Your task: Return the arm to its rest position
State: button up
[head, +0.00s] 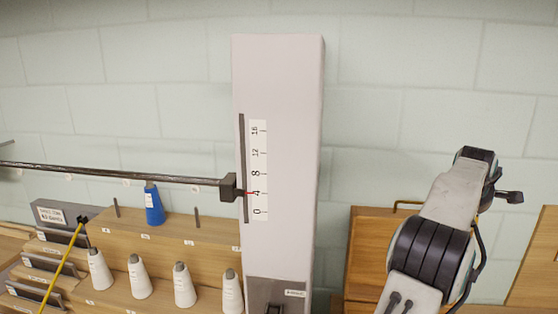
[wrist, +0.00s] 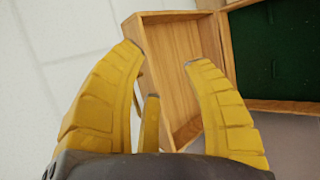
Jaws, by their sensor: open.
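My gripper (wrist: 160,54) shows in the wrist view with its yellow fingers spread apart and nothing between them. Beyond the fingers is an open wooden box (wrist: 183,18); I see no contact with it. In the head view my arm stands at the right, its grey and black links bent upward in front of the wall. The gripper itself cannot be made out in the head view.
A pale column (head: 280,100) with a numbered scale stands mid-view, and a dark horizontal bar (head: 120,173) meets it. A blue cone (head: 154,206) and several white cones (head: 184,286) stand on wooden steps at the left. A wooden case (head: 372,235) is beside my arm.

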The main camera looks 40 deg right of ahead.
jog(key=s+a+f+m+y, duration=0.1)
jog(key=a+f+m+y, duration=0.3)
jog(key=f+m, duration=0.9)
jog(key=w+a+f+m+y, duration=0.1)
jog(key=a+f+m+y, duration=0.15)
jog(key=a+m, duration=0.75)
jog(key=w+a+n+t+b, duration=0.1)
jog(key=w+a+n, duration=0.3)
jog(key=a, duration=1.2)
jog(key=w+a+n+t+y+b, duration=0.1)
jog(key=w+a+n, duration=0.3)
jog(key=a, duration=1.2)
jog(key=w+a+n+t+y+b, duration=0.1)
jog(key=w+a+n, duration=0.4)
jog(key=a, duration=1.2)
jog(key=n+t+b, duration=0.1)
jog(key=n, duration=0.3)
jog(key=shift+r+b, duration=0.2)
jog(key=shift+b, duration=0.15)
